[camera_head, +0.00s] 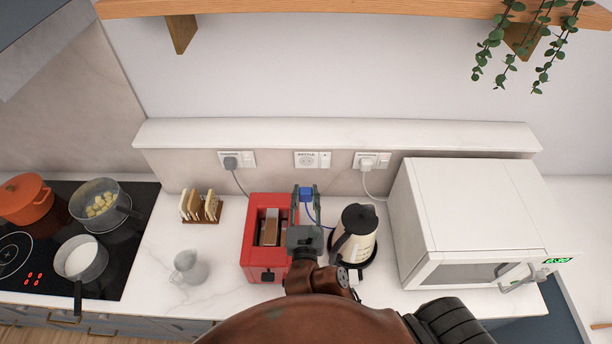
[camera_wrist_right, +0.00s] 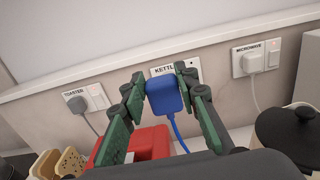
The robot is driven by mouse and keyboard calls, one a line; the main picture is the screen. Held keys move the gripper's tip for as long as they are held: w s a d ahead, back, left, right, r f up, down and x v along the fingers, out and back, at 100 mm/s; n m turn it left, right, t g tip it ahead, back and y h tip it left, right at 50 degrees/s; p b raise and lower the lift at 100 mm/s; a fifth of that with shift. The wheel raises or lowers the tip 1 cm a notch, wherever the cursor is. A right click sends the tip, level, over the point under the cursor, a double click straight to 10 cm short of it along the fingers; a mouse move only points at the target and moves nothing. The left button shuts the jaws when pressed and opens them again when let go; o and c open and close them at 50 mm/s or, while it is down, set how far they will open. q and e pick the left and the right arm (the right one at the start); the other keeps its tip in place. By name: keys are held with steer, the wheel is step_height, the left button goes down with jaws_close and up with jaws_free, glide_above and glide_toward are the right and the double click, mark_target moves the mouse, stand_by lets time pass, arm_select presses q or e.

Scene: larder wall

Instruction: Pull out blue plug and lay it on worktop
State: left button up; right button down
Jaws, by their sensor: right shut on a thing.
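The blue plug (camera_head: 306,194) is between the fingers of my right gripper (camera_head: 305,190), which is shut on it. In the right wrist view the blue plug (camera_wrist_right: 165,94) sits between the green fingers of the right gripper (camera_wrist_right: 160,88), with its blue cord hanging down. The kettle socket (camera_head: 307,159) on the wall shows empty in the head view, and the plug is apart from it, in front and lower. The white worktop (camera_head: 222,240) lies below. My left gripper is not in view.
A red toaster (camera_head: 254,215) stands just left of the gripper, and the kettle (camera_head: 355,233) just right. The microwave (camera_head: 460,195) is further right. A toast rack (camera_head: 200,207) and a grey jug (camera_head: 187,267) stand left. Bare worktop lies between jug and toaster.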

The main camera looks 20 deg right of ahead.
mark_target(305, 195)
steer(key=shift+p+v, duration=1)
steer(key=shift+v, duration=0.75)
steer(key=shift+s+a, duration=0.15)
steer(key=shift+s, duration=0.1)
